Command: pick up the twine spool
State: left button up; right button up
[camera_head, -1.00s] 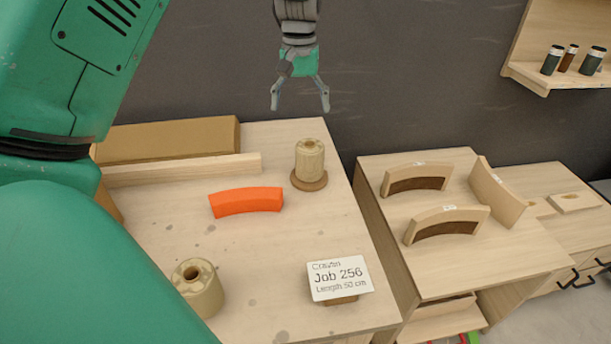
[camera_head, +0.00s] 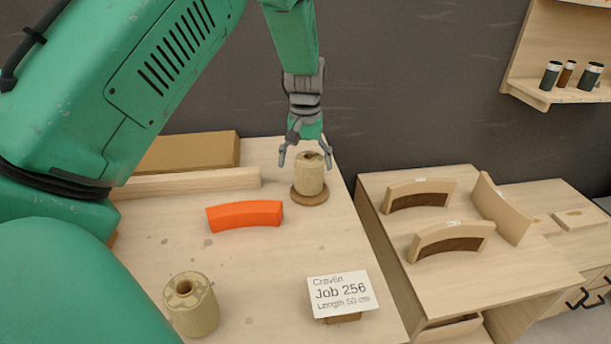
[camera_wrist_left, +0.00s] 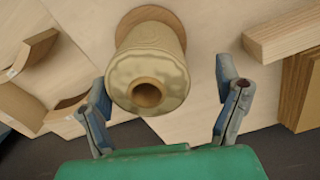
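A twine spool (camera_head: 309,175) stands upright on a round wooden base at the back right of the workbench. It also shows in the left wrist view (camera_wrist_left: 149,70), its holed top facing the camera. My left gripper (camera_head: 306,160) is open above the spool, with its fingers on either side of the spool's top in the head view. In the left wrist view the gripper (camera_wrist_left: 165,115) has its fingers spread wide, and the spool lies nearer the left finger. A second spool (camera_head: 191,307) stands at the front left of the bench. My right gripper is not in view.
An orange curved block (camera_head: 245,215) lies mid-bench. A job card (camera_head: 342,293) stands at the front right. A long wooden bar (camera_head: 190,183) and a brown box (camera_head: 190,152) lie at the back left. Curved wooden pieces (camera_head: 450,240) sit on the side table.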

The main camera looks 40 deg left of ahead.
aim_at(314, 175)
pick_arm(q)
jog(key=shift+w+d+f, duration=0.2)
jog(key=shift+d+f, duration=0.9)
jog(key=shift+f, duration=0.1)
jog(key=shift+d+f, duration=0.1)
jog(key=shift+d, duration=0.15)
jog(key=shift+s+a+f, duration=0.1)
jog(key=shift+a, duration=0.15)
jog(key=shift+a+f, duration=0.15)
jog(key=shift+a, duration=0.25)
jog(key=c, duration=0.5)
jog(key=shift+a, duration=0.35)
jog(key=c, duration=0.6)
jog(key=shift+o, duration=0.2)
jog(key=shift+d, duration=0.1)
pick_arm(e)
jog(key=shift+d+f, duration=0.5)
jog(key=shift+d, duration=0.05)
